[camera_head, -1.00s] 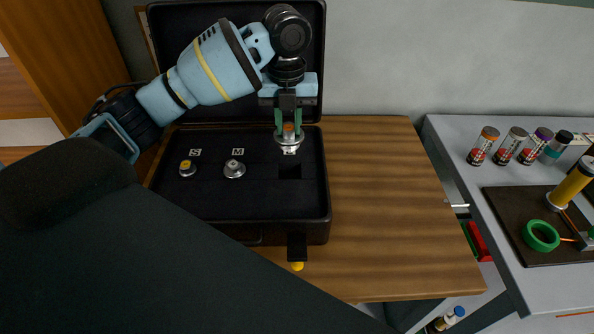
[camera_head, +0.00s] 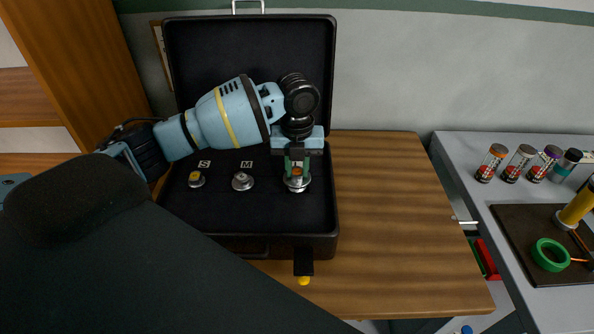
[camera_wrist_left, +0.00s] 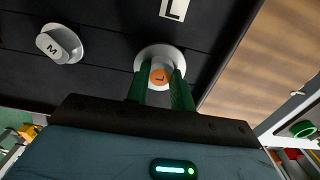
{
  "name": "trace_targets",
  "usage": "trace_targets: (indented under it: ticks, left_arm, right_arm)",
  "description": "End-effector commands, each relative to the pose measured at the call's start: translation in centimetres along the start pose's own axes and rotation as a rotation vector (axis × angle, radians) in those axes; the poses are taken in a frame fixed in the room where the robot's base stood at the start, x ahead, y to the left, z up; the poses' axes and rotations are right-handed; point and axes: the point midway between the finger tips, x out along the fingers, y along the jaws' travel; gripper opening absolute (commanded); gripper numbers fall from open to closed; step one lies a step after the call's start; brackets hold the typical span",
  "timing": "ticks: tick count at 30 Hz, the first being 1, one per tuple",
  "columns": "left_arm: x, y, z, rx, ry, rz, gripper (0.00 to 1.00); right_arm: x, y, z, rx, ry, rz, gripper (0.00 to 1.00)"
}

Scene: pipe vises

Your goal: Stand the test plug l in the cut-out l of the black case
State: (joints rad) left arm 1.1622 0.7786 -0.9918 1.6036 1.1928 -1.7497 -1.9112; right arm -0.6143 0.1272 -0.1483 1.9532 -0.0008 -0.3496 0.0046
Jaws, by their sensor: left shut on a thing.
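The test plug l, a metal disc with an orange top, shows in the head view (camera_head: 297,183) and in the left wrist view (camera_wrist_left: 157,54), where its top bears an L. My left gripper (camera_head: 297,168) is shut on its top part with green fingers, which also show in the left wrist view (camera_wrist_left: 161,85). The plug is upright over the place of cut-out l in the black case (camera_head: 262,222). The cut-out is hidden beneath it, and I cannot tell whether the plug is seated. My right gripper is not in view.
Plug S (camera_head: 196,179) and plug M (camera_head: 242,181) stand in the case to the left of the held plug. The case's open lid (camera_head: 250,60) rises behind my left arm. The wooden table (camera_head: 400,220) is clear on the right.

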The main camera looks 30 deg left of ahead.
Motion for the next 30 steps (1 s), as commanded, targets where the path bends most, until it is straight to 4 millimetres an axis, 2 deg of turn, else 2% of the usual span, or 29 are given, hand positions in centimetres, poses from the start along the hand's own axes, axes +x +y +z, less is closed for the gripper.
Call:
trace_targets:
  ticks: [3, 17, 18, 22, 30]
  left_arm:
    - [1.2, 0.0, 0.0, 0.001, 0.0, -0.001, 0.0]
    - [1.9, -0.1, 0.0, 0.001, 0.0, -0.002, 0.0]
    - [1.8, 0.0, 0.0, 0.001, 0.0, -0.001, 0.28]
    - [1.8, 0.0, 0.0, 0.001, 0.0, -0.001, 0.45]
    - [1.8, 0.0, 0.0, 0.001, 0.0, -0.001, 0.45]
  right_arm:
    - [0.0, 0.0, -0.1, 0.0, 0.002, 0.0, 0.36]
    - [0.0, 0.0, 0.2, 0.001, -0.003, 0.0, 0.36]
    - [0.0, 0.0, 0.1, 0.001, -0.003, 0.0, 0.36]
    - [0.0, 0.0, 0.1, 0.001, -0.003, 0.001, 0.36]
    - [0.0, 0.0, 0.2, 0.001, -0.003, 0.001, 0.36]
